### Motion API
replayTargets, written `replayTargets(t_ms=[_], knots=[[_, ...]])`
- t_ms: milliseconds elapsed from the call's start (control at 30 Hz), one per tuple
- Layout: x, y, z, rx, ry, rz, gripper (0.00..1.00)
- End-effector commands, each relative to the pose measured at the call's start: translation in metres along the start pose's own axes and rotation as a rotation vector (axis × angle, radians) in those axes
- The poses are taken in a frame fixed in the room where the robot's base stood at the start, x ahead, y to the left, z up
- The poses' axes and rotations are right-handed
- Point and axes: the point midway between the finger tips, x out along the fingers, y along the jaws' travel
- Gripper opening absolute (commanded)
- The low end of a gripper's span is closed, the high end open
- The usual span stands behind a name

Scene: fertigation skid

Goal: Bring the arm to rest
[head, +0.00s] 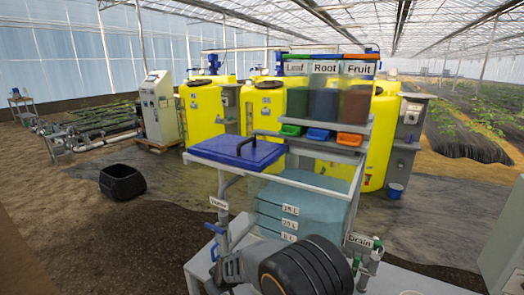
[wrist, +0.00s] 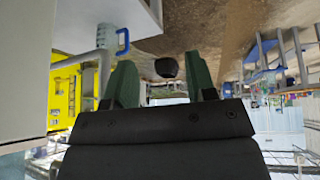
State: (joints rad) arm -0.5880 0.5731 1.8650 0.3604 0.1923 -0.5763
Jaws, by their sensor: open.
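In the wrist view my gripper (wrist: 159,60) shows as two green fingers standing well apart, with no object held between them. The wrist picture is upside down. A black tub (wrist: 167,67) shows in the gap, far beyond the fingers on the ground. In the head view a dark ribbed part of my arm is low in the middle, in front of the clear water tank (head: 290,205). I cannot make out the fingers in the head view.
Yellow tanks (head: 202,112) stand behind. The black tub (head: 122,182) sits on open ground at left.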

Motion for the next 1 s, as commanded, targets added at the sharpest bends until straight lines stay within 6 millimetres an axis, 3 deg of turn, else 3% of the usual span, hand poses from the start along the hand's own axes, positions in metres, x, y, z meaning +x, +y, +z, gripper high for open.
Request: replayTargets(t_ms=[33,200,300,433,533,700,900,1000], knots=[[-0.037,0.011,0.017,0.088,-0.065,-0.017,0.51],[-0.143,0.034,0.092,0.368,-0.292,-0.009,0.51],[-0.199,0.043,0.134,0.498,-0.378,0.035,0.51],[-0.257,0.049,0.178,0.609,-0.421,0.103,0.51],[-0.287,0.054,0.199,0.649,-0.398,0.151,0.51],[-0.322,0.064,0.209,0.706,-0.296,0.224,0.51],[-0.346,0.075,0.207,0.748,-0.218,0.276,0.51],[-0.347,0.077,0.209,0.758,-0.217,0.280,0.51]])
